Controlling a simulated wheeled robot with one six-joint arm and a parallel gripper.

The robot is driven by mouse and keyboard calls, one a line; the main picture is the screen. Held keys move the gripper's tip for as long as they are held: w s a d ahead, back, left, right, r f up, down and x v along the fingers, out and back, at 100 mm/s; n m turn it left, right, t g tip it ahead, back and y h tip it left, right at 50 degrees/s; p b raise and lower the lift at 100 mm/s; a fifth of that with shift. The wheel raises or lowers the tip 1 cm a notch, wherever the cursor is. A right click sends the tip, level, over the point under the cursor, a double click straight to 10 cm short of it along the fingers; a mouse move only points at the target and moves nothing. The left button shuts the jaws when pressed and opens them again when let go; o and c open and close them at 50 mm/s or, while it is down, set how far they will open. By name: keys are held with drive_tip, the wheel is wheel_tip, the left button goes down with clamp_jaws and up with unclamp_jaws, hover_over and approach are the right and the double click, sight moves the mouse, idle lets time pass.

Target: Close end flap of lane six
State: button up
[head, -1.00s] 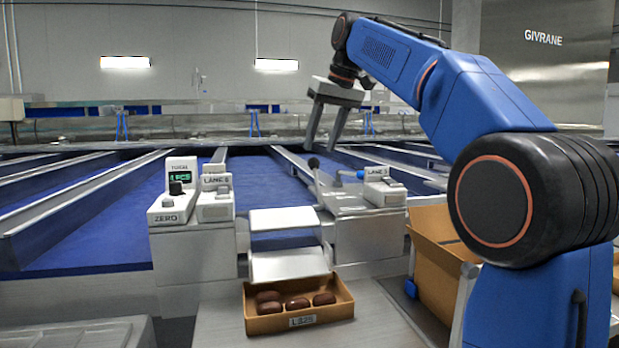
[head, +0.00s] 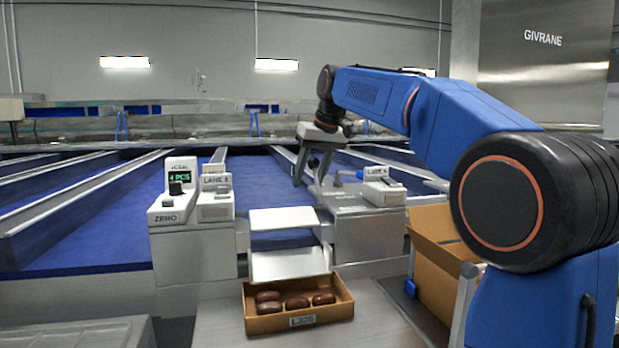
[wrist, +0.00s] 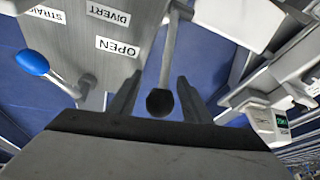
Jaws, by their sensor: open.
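A lever with a black ball knob (head: 313,162) stands on the grey housing right of the chute. In the wrist view the knob (wrist: 160,102) lies between the fingers of my gripper (wrist: 158,82), with a gap on both sides. My gripper (head: 311,184) is open, pointing down over the lever. An "OPEN" label (wrist: 118,47) is on the housing top beside the lever. Two pale plates form the lane end: an upper one (head: 284,218) and a lower, sloping one (head: 290,264) above the box; which is the flap, I cannot tell.
A blue-knobbed lever (wrist: 33,62) stands near "DIVERT" and "STRAIGHT" labels. An open box (head: 262,324) with several dates sits below the plates. A counter (head: 180,177) reads 4 PCS at left. A larger carton (head: 437,262) stands at right. Lane sign digits are blurred.

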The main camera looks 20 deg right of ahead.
sight(312, 166)
clamp_jaws()
drive_tip(key=shift+s+r, duration=0.1)
drive_tip(key=shift+r, duration=0.05)
drive_tip(key=s+r+t, duration=0.1)
drive_tip(key=t, duration=0.1)
drive_tip(key=s+r+t, duration=0.1)
drive_tip(key=shift+s+r+t, duration=0.1)
drive_tip(key=shift+s+t, duration=0.2)
drive_tip(key=shift+t, duration=0.1)
drive_tip(key=shift+s+r+n+t, duration=0.2)
drive_tip(key=shift+s+r+t, duration=0.05)
drive_tip(key=shift+s+t, duration=0.35)
drive_tip(key=shift+s+r+n+t, duration=0.25)
drive_tip(key=shift+s+t, duration=0.2)
drive_tip(key=shift+t, duration=0.15)
drive_tip(key=shift+s+r+t+y, duration=0.15)
drive_tip(key=shift+s+r+t, duration=0.05)
drive_tip(key=shift+s+t, duration=0.55)
drive_tip(key=shift+s+r+t+y, duration=0.15)
drive_tip(key=shift+s+r+t, duration=0.05)
drive_tip(key=shift+s+t, duration=0.55)
drive_tip(key=shift+s+f, duration=0.1)
drive_tip(key=shift+s, duration=1.7)
